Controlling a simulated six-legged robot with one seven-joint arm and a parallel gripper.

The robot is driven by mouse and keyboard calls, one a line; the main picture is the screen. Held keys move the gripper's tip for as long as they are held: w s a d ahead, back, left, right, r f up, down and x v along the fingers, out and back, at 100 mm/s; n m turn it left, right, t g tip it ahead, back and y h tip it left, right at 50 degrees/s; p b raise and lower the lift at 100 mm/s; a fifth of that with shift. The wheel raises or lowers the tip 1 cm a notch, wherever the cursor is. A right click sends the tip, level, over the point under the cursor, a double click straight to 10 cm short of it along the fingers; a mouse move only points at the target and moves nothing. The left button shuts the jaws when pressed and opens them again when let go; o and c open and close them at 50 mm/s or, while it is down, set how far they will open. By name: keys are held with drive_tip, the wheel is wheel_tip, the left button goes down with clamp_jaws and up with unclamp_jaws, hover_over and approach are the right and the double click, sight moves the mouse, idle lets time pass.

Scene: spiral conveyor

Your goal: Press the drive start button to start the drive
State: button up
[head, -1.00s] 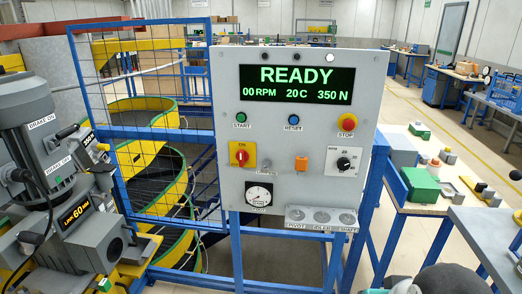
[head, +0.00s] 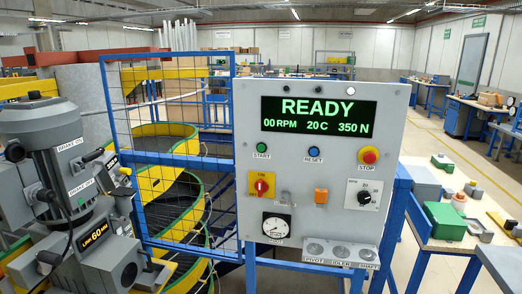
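The grey control panel (head: 390,105) stands upright on a blue frame in the middle of the head view. The green start button (head: 261,147), labelled START, is on its left under the display. The display (head: 318,114) reads READY, 00 RPM, 20 C, 350 N. A red rotary switch (head: 261,186) on a yellow plate is below START. My gripper is not in view.
A grey motor unit (head: 45,140) stands at the left. Behind a blue mesh gate (head: 185,75) is the yellow and green spiral conveyor (head: 190,190). A workbench (head: 425,235) with a green box (head: 445,220) and small parts is at the right. An open aisle runs behind it.

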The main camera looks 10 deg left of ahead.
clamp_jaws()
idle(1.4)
